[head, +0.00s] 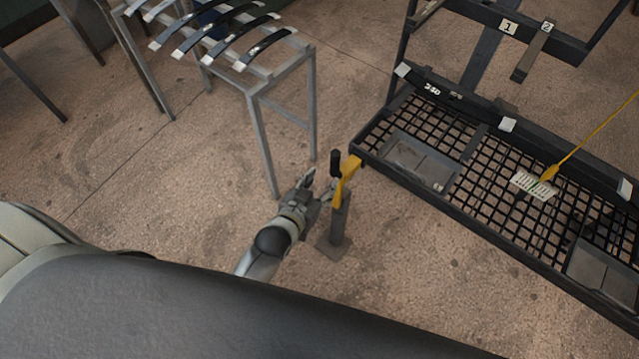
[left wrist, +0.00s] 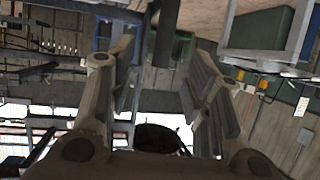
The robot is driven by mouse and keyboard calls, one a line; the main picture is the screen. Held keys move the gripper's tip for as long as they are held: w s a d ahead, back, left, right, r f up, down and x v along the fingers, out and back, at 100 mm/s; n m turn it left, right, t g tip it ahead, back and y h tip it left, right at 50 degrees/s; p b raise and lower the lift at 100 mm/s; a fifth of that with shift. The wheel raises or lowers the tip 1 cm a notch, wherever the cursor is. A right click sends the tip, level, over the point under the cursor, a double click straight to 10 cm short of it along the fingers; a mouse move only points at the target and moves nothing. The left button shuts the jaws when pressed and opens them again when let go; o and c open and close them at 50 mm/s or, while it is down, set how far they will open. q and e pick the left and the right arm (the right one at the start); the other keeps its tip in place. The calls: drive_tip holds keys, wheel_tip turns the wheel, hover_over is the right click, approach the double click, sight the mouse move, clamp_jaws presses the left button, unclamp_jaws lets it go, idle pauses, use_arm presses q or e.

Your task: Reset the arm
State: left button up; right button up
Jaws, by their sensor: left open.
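My left gripper (head: 318,190) is in the middle of the head view, at the end of my light grey arm. It is open, beside a dark grey post with a yellow bracket (head: 347,178) and a black upright handle (head: 336,162). I cannot tell whether the gripper touches the post. In the left wrist view the two fingers (left wrist: 163,75) stand wide apart. A dark vertical bar (left wrist: 166,38) shows between them, and nothing is visibly gripped. My right gripper does not show.
A grey metal rack (head: 285,112) holding several dark curved leaf springs (head: 220,38) stands at upper left. A black mesh-topped frame (head: 440,205) fills the right side, with a hanging yellow cable (head: 597,130) and tag (head: 533,186). The concrete floor (head: 440,290) in front is clear.

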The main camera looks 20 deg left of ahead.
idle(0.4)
use_arm(q)
drive_tip(key=s+a+f+g, duration=0.1)
drive_tip(key=s+f+g, duration=0.1)
drive_tip(key=s+f, duration=0.45)
drive_tip(key=s+f+g+b, duration=0.1)
drive_tip(key=s+f+g, duration=0.15)
drive_tip(key=f, duration=0.65)
drive_tip(key=s+a+f+g, duration=0.1)
drive_tip(key=s+f, duration=0.4)
drive_tip(key=f, duration=0.3)
drive_tip(key=s+a+f+g, duration=0.2)
drive_tip(key=s+f, duration=0.3)
drive_tip(key=s, duration=0.3)
drive_tip(key=s+a+f+g+y+b, duration=0.1)
drive_tip(key=s+a+f+g, duration=0.1)
drive_tip(key=s+f, duration=0.3)
drive_tip(key=s+a+f+g, duration=0.2)
drive_tip(key=s+f, duration=0.3)
drive_tip(key=s, duration=0.7)
drive_tip(key=shift+a+m+g+y+b, duration=0.3)
drive_tip(key=shift+a+g+y+b, duration=0.1)
drive_tip(key=shift+a, duration=0.25)
